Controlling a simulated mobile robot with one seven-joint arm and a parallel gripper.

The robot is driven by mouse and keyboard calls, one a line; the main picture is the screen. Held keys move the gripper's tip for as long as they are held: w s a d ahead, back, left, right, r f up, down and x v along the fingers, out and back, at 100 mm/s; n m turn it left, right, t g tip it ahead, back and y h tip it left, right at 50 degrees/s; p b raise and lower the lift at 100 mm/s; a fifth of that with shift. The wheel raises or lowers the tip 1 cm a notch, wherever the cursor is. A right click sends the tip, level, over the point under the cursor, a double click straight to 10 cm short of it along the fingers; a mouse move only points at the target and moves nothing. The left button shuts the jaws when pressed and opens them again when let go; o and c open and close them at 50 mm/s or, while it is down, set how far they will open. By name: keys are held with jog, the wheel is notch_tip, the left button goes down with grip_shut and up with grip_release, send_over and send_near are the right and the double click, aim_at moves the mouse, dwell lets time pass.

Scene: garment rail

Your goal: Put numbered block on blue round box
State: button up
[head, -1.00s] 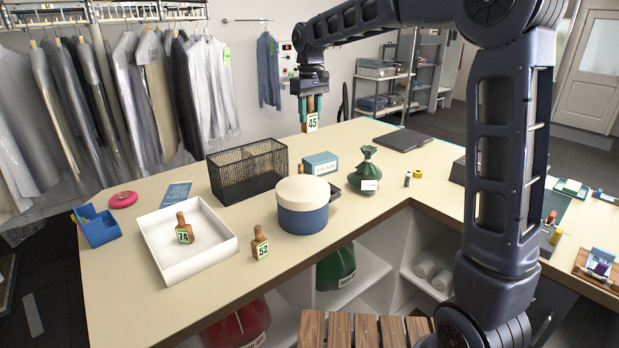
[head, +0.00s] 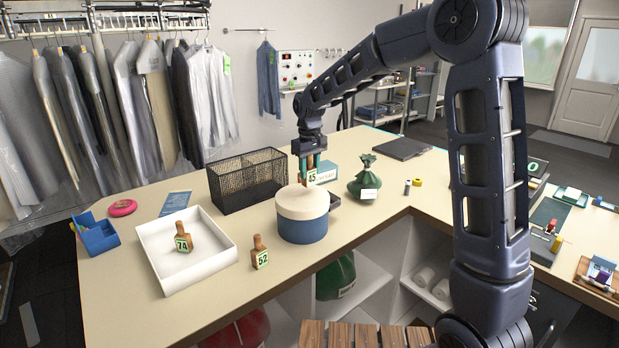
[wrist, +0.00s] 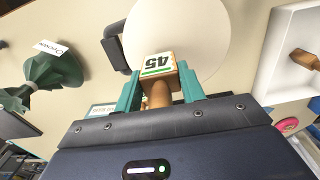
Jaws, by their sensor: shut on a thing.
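My gripper (head: 310,162) is shut on a wooden numbered block (head: 311,178) marked 45, with a tan handle and a white and green label. In the wrist view the block (wrist: 158,66) sits between the teal fingers (wrist: 160,88), its 45 face showing. The blue round box (head: 302,228) has a cream lid (head: 302,201) and stands on the counter. The block is at the far edge of the lid in the head view and overlaps the lid in the wrist view. I cannot tell whether it touches the lid.
Block 74 (head: 183,243) lies in a white tray (head: 165,282); block 52 (head: 259,257) stands on the counter. A black mesh basket (head: 250,180), a teal box (head: 324,171) and a green sack (head: 364,183) surround the round box.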

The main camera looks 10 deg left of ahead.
aim_at(310, 185)
jog(key=shift+f, duration=1.5)
jog(key=shift+f, duration=0.1)
jog(key=o, duration=1.1)
notch_tip(310, 185, up, 12)
jog(key=shift+f, duration=0.15)
jog(key=shift+r, duration=0.3)
